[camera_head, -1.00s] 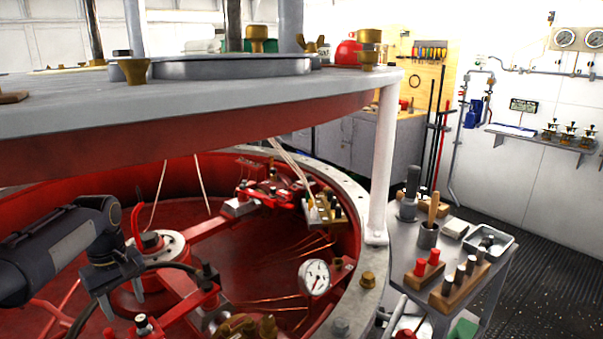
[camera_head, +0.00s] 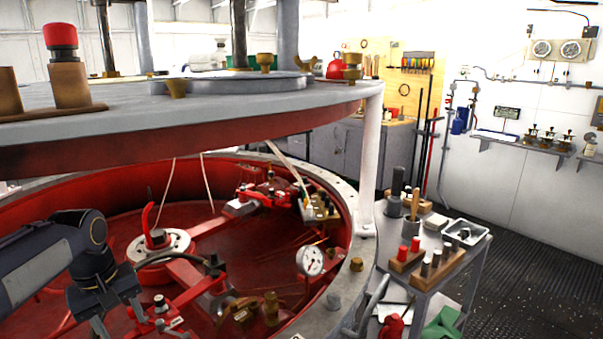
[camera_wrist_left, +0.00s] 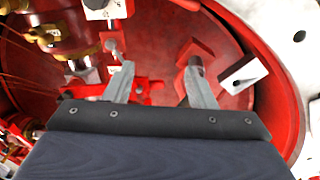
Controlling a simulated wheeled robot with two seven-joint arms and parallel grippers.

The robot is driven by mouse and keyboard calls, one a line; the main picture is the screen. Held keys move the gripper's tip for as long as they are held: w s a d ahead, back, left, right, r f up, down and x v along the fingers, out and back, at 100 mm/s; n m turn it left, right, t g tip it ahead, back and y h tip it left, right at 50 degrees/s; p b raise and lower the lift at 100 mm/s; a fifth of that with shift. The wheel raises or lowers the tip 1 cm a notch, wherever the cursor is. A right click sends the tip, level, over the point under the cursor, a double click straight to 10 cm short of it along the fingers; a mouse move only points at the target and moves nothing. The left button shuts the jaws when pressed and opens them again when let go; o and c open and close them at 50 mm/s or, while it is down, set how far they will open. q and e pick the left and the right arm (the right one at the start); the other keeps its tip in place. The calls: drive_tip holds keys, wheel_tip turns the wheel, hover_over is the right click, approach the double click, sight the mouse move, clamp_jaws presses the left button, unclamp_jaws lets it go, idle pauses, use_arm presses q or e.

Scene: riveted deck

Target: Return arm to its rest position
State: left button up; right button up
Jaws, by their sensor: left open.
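My left arm comes in from the left in the head view, with the left gripper (camera_head: 118,322) low over the red basin (camera_head: 190,172). The fingertips are partly cut off by the bottom edge there. In the left wrist view the left gripper (camera_wrist_left: 157,82) is open, its two grey fingers spread apart with nothing between them. Below the fingers are red fittings (camera_wrist_left: 150,88) and the red basin floor. My right arm does not show in either view.
A heavy grey plate (camera_head: 200,97) hangs over the basin, held by a white post (camera_head: 371,160). A pressure gauge (camera_head: 310,260) stands inside the rim. A cart (camera_head: 440,270) with tools is at the right. Dark floor (camera_head: 540,220) is clear beyond it.

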use_arm(q)
drive_tip(key=s+d+m+t+h+p, duration=0.1)
drive_tip(key=s+d+m+t+p, duration=0.1)
drive_tip(key=s+d, duration=0.5)
drive_tip(key=s+d+r+m+t+h+p, duration=0.1)
drive_tip(key=s+d+m+p, duration=0.3)
drive_tip(key=s+d, duration=0.4)
drive_tip(key=s+m+t+h, duration=0.1)
drive_tip(key=s, duration=0.4)
drive_tip(key=shift+d+r, duration=0.15)
drive_tip(key=shift+c, duration=0.4)
